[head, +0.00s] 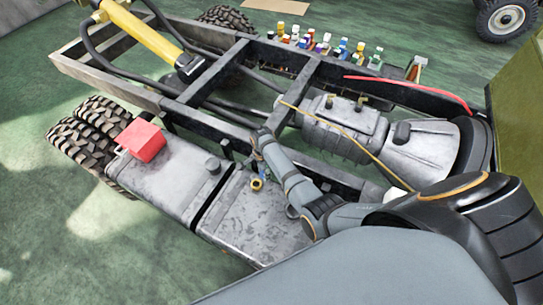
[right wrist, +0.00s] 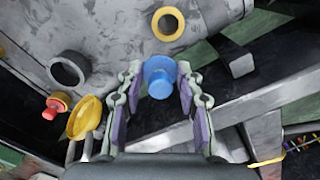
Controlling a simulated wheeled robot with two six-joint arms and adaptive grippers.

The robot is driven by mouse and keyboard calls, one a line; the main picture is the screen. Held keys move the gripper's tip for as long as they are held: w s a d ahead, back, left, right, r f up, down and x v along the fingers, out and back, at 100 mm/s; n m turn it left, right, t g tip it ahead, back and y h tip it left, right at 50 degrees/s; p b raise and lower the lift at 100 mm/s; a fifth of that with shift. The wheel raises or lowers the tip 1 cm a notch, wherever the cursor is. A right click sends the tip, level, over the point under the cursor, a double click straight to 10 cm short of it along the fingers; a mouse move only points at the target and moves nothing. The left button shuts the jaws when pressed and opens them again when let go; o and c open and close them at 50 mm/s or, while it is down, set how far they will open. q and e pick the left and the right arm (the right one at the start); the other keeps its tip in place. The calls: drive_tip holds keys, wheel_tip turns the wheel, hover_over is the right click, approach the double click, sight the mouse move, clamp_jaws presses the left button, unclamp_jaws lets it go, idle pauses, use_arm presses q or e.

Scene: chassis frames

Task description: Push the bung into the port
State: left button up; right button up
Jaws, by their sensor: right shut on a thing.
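In the right wrist view, my right gripper (right wrist: 159,92) is shut on a blue bung (right wrist: 161,76), held between the purple finger pads. A yellow ring-shaped port (right wrist: 156,30) lies on the grey metal surface just beyond the bung, apart from it in the picture. A dark grey ring (right wrist: 52,71) lies further left. In the head view, my right gripper (head: 257,158) is over the edge of the front grey tank. A yellow ring (head: 257,184) shows just below it. The bung is too small to make out clearly there. My left gripper is not in view.
A yellow round part (right wrist: 84,118) and a small red plug (right wrist: 52,108) lie left in the wrist view. A red box (head: 141,140) sits on the far tank (head: 172,175). Black frame rails (head: 215,73) and a gearbox (head: 340,125) lie beyond my arm.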

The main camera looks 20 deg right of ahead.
drive_tip(key=a+f+n+b, duration=0.1)
drive_tip(key=f+b, duration=0.1)
drive_tip(key=w+a+f+n+b, duration=0.1)
drive_tip(key=a+f+n+b, duration=0.1)
drive_tip(key=shift+a, duration=0.3)
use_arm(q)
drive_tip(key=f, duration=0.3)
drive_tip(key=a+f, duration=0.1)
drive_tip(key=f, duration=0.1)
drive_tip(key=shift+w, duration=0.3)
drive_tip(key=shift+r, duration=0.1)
use_arm(e)
drive_tip(key=shift+s, duration=0.1)
use_arm(q)
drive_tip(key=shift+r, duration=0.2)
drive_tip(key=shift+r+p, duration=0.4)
drive_tip(key=shift+p, duration=0.2)
idle(0.9)
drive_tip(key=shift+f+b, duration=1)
drive_tip(key=shift+b, duration=0.05)
use_arm(e)
drive_tip(key=shift+f, duration=1.4)
drive_tip(key=o, duration=1.1)
